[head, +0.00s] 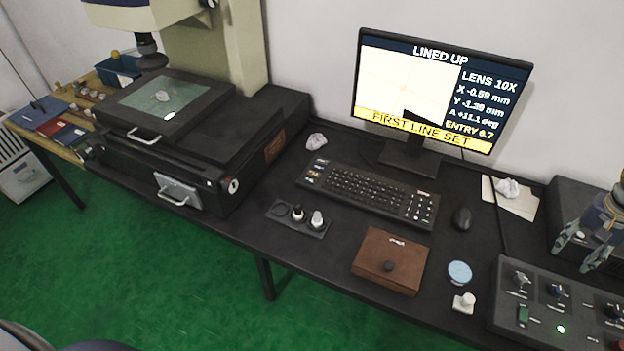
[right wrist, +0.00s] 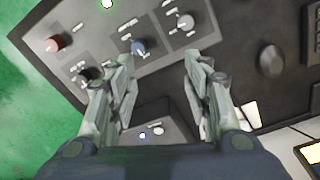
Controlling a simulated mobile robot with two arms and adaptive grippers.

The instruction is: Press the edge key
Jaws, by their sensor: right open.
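No key that I can read as "edge" shows. The black keyboard (head: 365,193) lies in front of the monitor, with a few labelled keys (head: 316,171) at its left end, too small to read. The grey control panel (head: 508,300) stands at the front right, with knobs, a green switch and a lit green lamp; it also shows in the right wrist view (right wrist: 150,62). My right gripper (head: 577,254) is open and empty above the back of this panel, well right of the keyboard. In the right wrist view its fingers (right wrist: 160,62) are spread apart. My left gripper is not in view.
The monitor (head: 408,88) reads "LINED UP" and "FIRST LINE SET". A mouse (head: 462,219), a brown box (head: 390,262), a blue-topped round tin (head: 459,272) and a small white item (head: 464,303) lie between keyboard and panel. The measuring machine (head: 190,130) stands left.

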